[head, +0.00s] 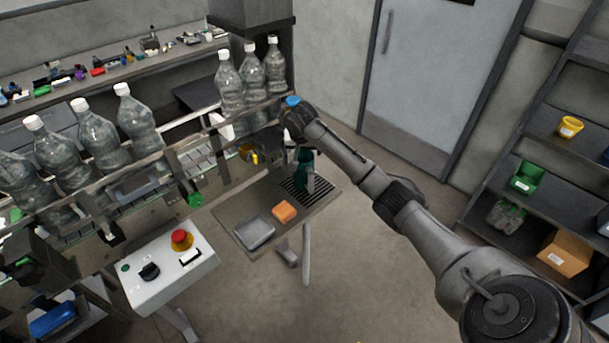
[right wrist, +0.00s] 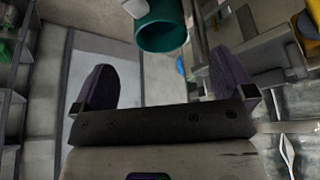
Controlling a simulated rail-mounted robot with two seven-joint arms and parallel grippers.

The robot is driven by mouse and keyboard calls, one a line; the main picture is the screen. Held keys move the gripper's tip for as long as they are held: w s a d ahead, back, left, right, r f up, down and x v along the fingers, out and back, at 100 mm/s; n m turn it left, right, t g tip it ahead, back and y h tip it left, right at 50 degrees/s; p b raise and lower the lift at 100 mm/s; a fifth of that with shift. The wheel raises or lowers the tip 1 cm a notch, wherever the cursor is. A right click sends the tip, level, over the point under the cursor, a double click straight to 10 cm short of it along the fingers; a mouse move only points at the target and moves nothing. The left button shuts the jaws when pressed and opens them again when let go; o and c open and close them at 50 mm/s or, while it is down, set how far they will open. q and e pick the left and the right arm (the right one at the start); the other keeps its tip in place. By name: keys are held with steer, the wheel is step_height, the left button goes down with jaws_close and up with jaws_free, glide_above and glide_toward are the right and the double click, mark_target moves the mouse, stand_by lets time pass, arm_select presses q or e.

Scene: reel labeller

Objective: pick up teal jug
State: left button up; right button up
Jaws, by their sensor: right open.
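The teal jug (head: 303,172) stands on the dark slotted grate of the small side table in the head view, partly hidden by my right wrist and gripper. In the right wrist view the teal jug (right wrist: 163,33) shows its round open mouth at the top of the picture. It lies beyond the fingertips, roughly centred between them and not between the finger pads. My right gripper (right wrist: 162,64) is open and empty, with its two dark fingers spread wide. In the head view the right gripper (head: 297,152) is close by the jug, largely hidden by its own wrist. My left gripper is not in view.
The small table (head: 245,213) also holds an orange block (head: 284,211) and a grey tray (head: 255,233). A conveyor with several clear bottles (head: 228,82) runs behind it. A control box (head: 168,265) with a red button stands at front left. Shelves stand at right.

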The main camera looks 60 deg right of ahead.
mark_target(303, 161)
steer(key=x, duration=1.1)
steer(key=shift+d, duration=0.2)
